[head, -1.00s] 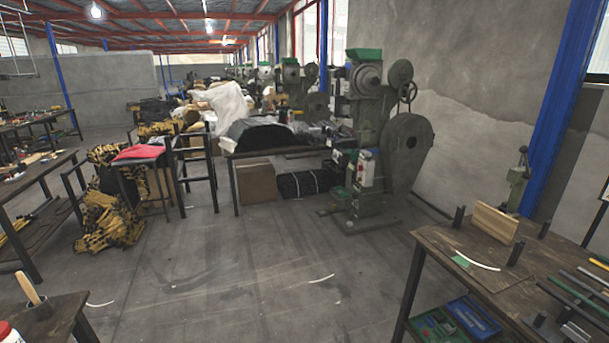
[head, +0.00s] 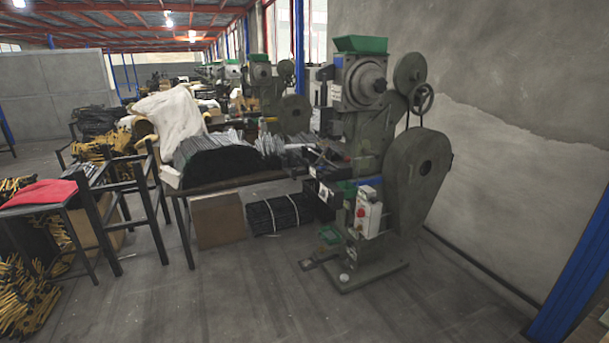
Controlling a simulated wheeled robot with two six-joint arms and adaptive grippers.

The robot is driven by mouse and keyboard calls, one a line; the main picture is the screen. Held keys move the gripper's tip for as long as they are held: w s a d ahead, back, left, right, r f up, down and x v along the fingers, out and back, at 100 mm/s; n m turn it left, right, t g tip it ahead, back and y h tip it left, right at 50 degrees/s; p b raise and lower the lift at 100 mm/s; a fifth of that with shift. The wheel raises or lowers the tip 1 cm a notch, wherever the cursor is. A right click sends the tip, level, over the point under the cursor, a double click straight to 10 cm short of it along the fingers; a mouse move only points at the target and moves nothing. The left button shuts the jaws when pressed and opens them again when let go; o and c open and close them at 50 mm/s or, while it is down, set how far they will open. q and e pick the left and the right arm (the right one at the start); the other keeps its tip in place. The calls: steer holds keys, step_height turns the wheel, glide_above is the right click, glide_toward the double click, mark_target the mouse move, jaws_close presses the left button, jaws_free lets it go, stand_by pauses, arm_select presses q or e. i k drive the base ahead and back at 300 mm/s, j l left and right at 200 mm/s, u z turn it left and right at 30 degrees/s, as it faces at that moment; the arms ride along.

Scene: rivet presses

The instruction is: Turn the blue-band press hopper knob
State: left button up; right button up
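A large grey-green rivet press (head: 372,150) stands right of the middle in the head view. A green hopper (head: 361,45) sits on its top, and a round drum-like hub (head: 367,80) is below it. A handwheel (head: 423,98) and a big wheel guard (head: 421,168) are on its right side. Another press (head: 266,85) with a green top stands behind it to the left. Neither of my grippers is in view.
A control box with a red button (head: 368,213) is on the near press. A work table with dark stacked rods (head: 216,156) and a cardboard box (head: 218,219) stand left of it. A stool with red cloth (head: 40,194) is at left. The floor (head: 230,300) in front is clear.

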mark_target(379, 85)
steer(key=i+z, duration=0.15)
steer(key=i, duration=0.4)
steer(key=i+z, duration=0.1)
steer(key=i, duration=0.4)
steer(key=i+j+z, duration=0.15)
steer(key=i, duration=0.35)
steer(key=i+j+z, duration=0.15)
steer(key=i, duration=0.4)
steer(key=i+j+z, duration=0.1)
steer(key=i, duration=0.7)
steer(key=j+u, duration=0.05)
